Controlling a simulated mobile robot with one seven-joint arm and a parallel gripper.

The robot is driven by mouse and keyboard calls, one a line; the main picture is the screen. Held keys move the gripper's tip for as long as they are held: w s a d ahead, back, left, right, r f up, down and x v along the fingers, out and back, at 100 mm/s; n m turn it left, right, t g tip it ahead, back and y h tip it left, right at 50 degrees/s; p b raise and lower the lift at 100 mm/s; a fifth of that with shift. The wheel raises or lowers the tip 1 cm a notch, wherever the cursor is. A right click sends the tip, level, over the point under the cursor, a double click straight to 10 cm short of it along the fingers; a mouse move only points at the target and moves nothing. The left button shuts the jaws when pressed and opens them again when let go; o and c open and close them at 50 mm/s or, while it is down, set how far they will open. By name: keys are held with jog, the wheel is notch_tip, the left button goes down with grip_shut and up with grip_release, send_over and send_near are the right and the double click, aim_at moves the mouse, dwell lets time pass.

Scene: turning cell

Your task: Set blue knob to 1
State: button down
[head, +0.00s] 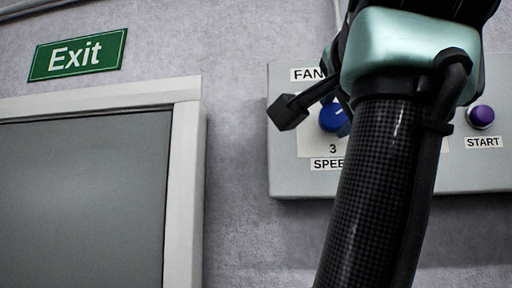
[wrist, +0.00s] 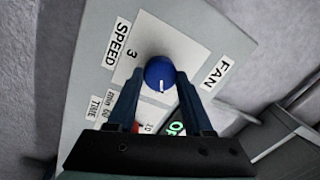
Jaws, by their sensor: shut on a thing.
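The blue knob (wrist: 159,72) sits on a white plate between the FAN and SPEED labels in the wrist view. My gripper (wrist: 159,80) has one finger on each side of it and is shut on it. The knob's white mark points down the picture, between the fingers. A printed 3 (wrist: 133,54) lies at the knob's upper left; I see no other speed number. In the head view the blue knob (head: 331,118) shows left of my arm, which hides part of it and the plate. The 3 is below it there.
The grey panel (head: 283,170) is on the wall. A purple START button (head: 481,116) is right of my arm. A framed grey surface (head: 80,200) and Exit sign (head: 77,55) are left.

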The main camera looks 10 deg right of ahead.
jog(key=shift+a, duration=0.1)
dwell(0.5)
jog(key=c, duration=0.7)
grip_release()
jog(key=o, duration=0.4)
jog(key=shift+w+f, duration=0.1)
jog(key=shift+w, duration=0.25)
jog(key=shift+s, duration=0.1)
jog(key=shift+s, duration=0.1)
jog(key=b+v, duration=0.7)
jog(key=v, duration=0.5)
jog(key=shift+s+a, duration=0.2)
jog(key=shift+s, duration=0.15)
